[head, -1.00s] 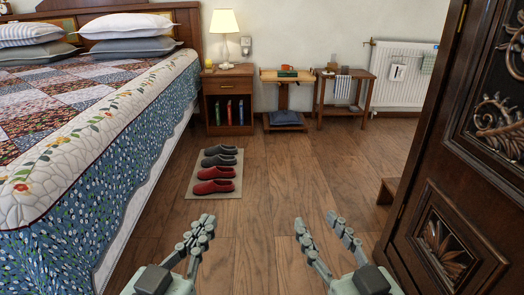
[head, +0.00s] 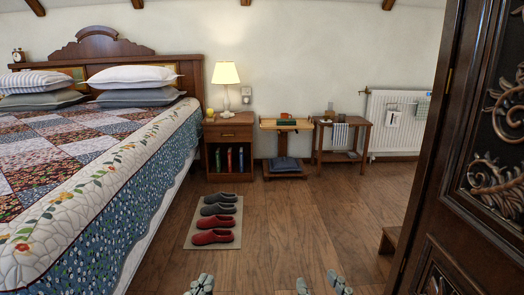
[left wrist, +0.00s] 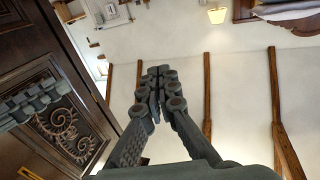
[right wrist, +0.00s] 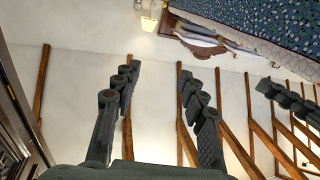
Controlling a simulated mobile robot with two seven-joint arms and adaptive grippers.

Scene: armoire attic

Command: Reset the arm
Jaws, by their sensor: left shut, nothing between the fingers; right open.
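My left gripper (head: 200,285) shows at the bottom edge of the head view, left of centre. In the left wrist view its fingers (left wrist: 159,75) meet at the tips with nothing between them. My right gripper (head: 324,284) is at the bottom edge, right of centre, with its fingers apart. In the right wrist view its fingers (right wrist: 155,78) stand wide open and empty. Both grippers are in free air over the wooden floor, touching nothing. Most of both arms is hidden below the head view.
A bed (head: 95,170) with a floral cover fills the left. A dark carved wardrobe door (head: 460,190) stands close on the right. Slippers on a mat (head: 228,242) lie ahead. A nightstand (head: 228,135), small tables and a radiator (head: 396,135) line the wall. The middle floor is clear.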

